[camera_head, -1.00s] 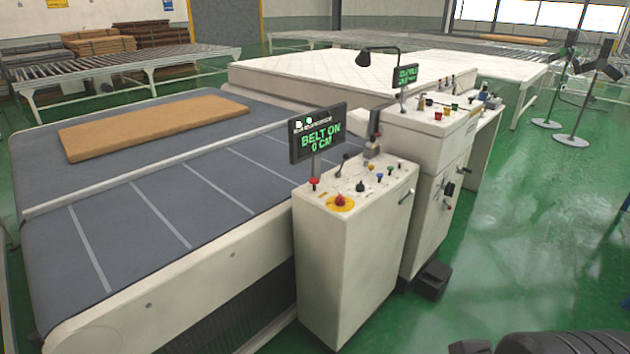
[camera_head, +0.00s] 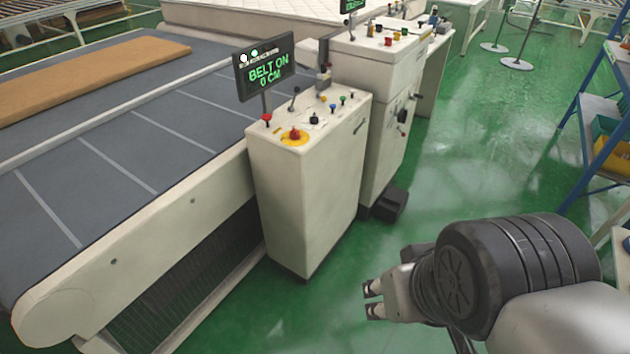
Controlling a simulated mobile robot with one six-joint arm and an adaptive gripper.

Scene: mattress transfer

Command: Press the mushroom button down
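A red mushroom button (camera_head: 294,133) sits on a round yellow base on the sloped top of the near white console (camera_head: 305,190), toward its front left corner. A smaller red knob (camera_head: 266,118) stands behind it to the left. My gripper (camera_head: 371,299) is at the lower right, in front of and to the right of the console, over the green floor as seen here. Its two fingertips point left with a small gap between them. It holds nothing and is clear of the button.
A display (camera_head: 265,72) on the console reads "BELT ON 0 CM". The grey conveyor belt (camera_head: 110,150) with a tan slab (camera_head: 90,75) lies left. A second white console (camera_head: 375,70) stands behind. A blue shelf rack (camera_head: 575,130) is at right. Green floor lies open between.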

